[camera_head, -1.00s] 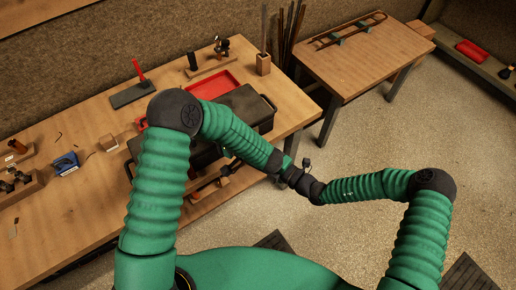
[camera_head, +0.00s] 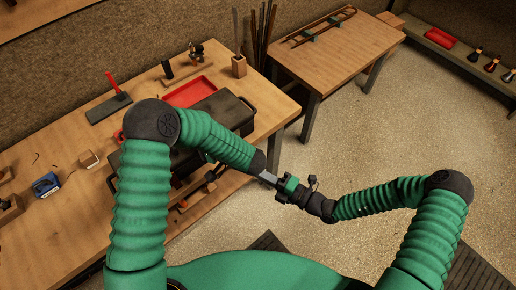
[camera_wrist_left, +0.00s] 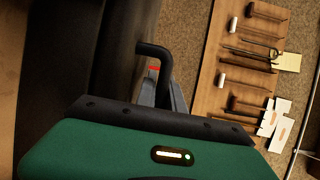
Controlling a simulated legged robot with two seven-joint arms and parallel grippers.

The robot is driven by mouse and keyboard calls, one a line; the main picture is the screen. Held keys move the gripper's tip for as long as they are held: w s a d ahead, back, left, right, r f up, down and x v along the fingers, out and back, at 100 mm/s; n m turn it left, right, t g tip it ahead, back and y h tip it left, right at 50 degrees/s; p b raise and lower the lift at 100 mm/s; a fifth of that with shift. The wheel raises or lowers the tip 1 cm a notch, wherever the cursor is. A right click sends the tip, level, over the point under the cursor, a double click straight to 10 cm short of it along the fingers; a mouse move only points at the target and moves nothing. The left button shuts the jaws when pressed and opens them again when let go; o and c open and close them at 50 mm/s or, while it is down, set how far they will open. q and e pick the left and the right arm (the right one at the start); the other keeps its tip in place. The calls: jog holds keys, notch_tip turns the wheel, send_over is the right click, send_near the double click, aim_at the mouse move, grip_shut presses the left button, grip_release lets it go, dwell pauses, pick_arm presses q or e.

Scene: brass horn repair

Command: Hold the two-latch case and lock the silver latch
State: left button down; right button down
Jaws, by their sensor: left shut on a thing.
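The dark two-latch case (camera_head: 212,116) lies on the workbench, partly hidden behind my left arm in the head view. Its dark side (camera_wrist_left: 60,60) fills the left of the left wrist view. My left gripper (camera_wrist_left: 160,92) is shut on the black bent handle (camera_wrist_left: 153,49) at the case's side. In the head view my left gripper is hidden by the arm. My right gripper (camera_head: 268,178) is in front of the bench, close to the left forearm and apart from the case. Its finger gap is not clear. The silver latch cannot be made out.
A red tray (camera_head: 190,92) lies behind the case on the workbench (camera_head: 80,215). A hammer with a red handle (camera_head: 117,86) and a blue item (camera_head: 46,185) are farther left. A second table (camera_head: 340,45) stands at the back. The floor at the right is open.

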pick_arm(q)
jog(key=c, duration=1.4)
grip_release()
jog(key=shift+f, duration=0.15)
jog(key=shift+o, duration=0.2)
jog(key=shift+d, duration=0.1)
